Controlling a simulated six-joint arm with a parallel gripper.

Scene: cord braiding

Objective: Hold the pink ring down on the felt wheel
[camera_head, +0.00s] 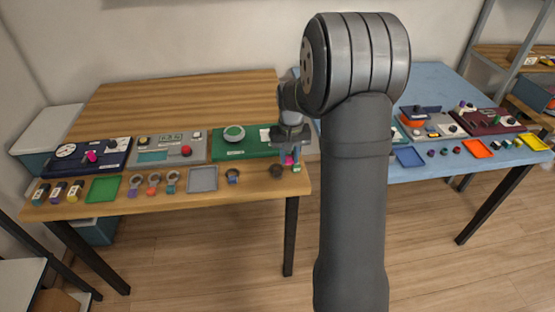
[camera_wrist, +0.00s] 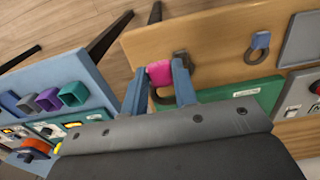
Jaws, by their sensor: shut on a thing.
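My gripper (camera_head: 289,163) is over the right end of the wooden table, near its front edge. In the wrist view, the two blue-grey fingers of my gripper (camera_wrist: 161,80) are shut on a pink piece (camera_wrist: 159,73), which I take to be part of the pink ring. A dark curved part shows just under the pink piece, between the fingers; most of it is hidden. Pink also shows between the fingers in the head view (camera_head: 288,160). A round disc with a green top and pale rim (camera_head: 233,133), seemingly the felt wheel, is on the green board, left of my gripper and apart from it.
A dark ring (camera_head: 275,171) lies on the table close to my gripper; it also shows in the wrist view (camera_wrist: 182,58). A blue-tabbed ring (camera_head: 232,176) and a grey tray (camera_head: 203,179) lie further left. The green board (camera_head: 260,150) is behind. A blue table (camera_head: 430,82) stands right.

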